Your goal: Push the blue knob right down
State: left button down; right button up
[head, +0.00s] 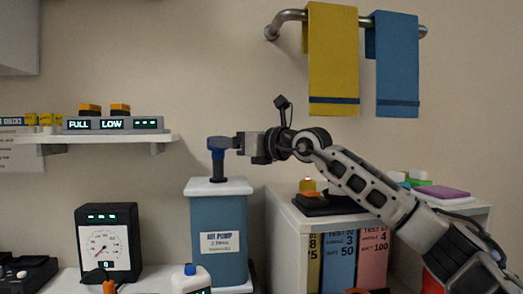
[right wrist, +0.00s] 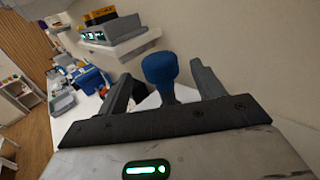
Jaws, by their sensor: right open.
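The blue knob (head: 218,143) stands raised on a dark blue stem above the white lid of the blue air pump (head: 203,221) in the head view. The pump has a white label on its front. My right gripper (head: 228,143) reaches in from the right at the knob's height, with its fingertips beside the knob. In the right wrist view the knob (right wrist: 160,68) shows between the two spread fingers of the right gripper (right wrist: 163,85), with gaps at both sides. The right gripper is open. My left gripper is not in view.
A wall shelf (head: 110,138) with displays is left of the knob. A dial gauge (head: 108,240) and a white bottle (head: 190,279) stand near the pump. A white cabinet (head: 285,212) with binders is at the right. Towels (head: 333,60) hang above the arm.

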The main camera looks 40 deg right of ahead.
jog(key=b+v, duration=0.1)
jog(key=v, duration=0.8)
jog(key=shift+b, duration=0.3)
